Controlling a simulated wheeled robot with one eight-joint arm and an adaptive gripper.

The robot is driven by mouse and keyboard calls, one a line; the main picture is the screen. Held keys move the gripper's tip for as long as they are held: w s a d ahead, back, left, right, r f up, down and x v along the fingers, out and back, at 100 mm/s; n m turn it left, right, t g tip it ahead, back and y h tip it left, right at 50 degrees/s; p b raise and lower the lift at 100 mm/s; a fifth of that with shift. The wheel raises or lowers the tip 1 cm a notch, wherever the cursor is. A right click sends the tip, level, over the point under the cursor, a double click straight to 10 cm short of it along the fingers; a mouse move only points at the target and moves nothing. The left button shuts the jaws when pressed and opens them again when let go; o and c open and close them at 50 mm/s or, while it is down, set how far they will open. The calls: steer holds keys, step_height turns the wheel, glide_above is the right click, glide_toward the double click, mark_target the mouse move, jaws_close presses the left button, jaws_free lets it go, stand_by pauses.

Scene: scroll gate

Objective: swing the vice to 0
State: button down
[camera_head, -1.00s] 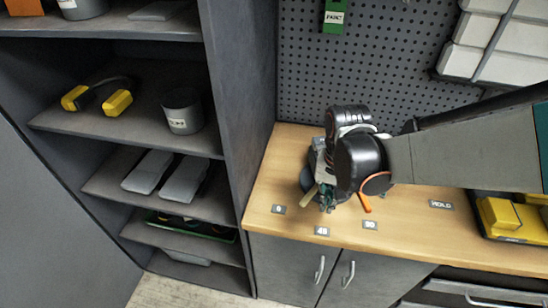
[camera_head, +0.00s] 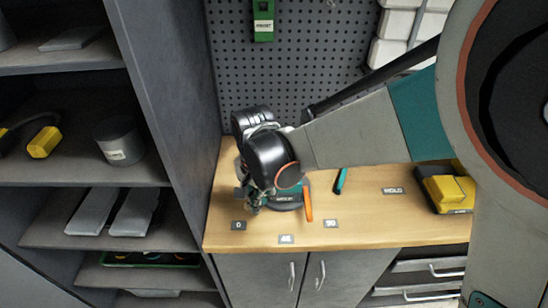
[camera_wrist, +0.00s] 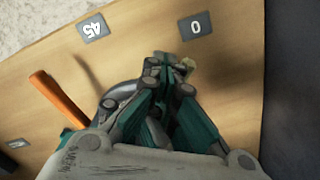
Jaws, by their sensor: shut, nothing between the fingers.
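The vice (camera_head: 288,206) stands at the left of the wooden workbench, mostly hidden behind my arm and gripper. An orange lever (camera_head: 308,203) sticks out at its front right; it also shows in the wrist view (camera_wrist: 58,98). The label 0 (camera_head: 238,225) is at the left, 45 (camera_head: 286,239) in the middle and 90 (camera_head: 331,223) at the right. My gripper (camera_head: 252,208) is shut and low over the vice's left side, near 0. In the wrist view a tan bar end (camera_wrist: 187,66) shows beside the fingertips (camera_wrist: 164,62), on the 0 side. Contact is unclear.
A grey shelf unit (camera_head: 170,120) stands close on the left. A pegboard (camera_head: 290,60) rises behind. A teal tool (camera_head: 341,181), the HOLD label (camera_head: 392,190) and a yellow case (camera_head: 445,190) lie to the right. The bench front is clear.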

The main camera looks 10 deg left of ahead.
steer(key=shift+w+a+r+m, duration=0.15)
steer(key=shift+w+a+m, duration=0.45)
steer(key=shift+m, duration=0.2)
steer(key=shift+w+a+m, duration=0.1)
steer(key=shift+a+m, duration=0.15)
steer(key=shift+m, duration=0.15)
steer(key=shift+a+r, duration=0.1)
steer(key=shift+a, duration=0.05)
steer(key=c, duration=1.7)
jaws_free()
steer(key=shift+a, duration=0.2)
steer(key=shift+o, duration=0.5)
steer(key=shift+w+a+f, duration=0.2)
steer(key=shift+a+f, duration=0.15)
steer(key=shift+f, duration=0.05)
steer(key=shift+s+d+r, duration=0.1)
steer(key=shift+s+d, duration=0.05)
steer(key=shift+d, duration=0.15)
steer(key=shift+s+r, duration=0.1)
steer(key=shift+r, duration=3.7)
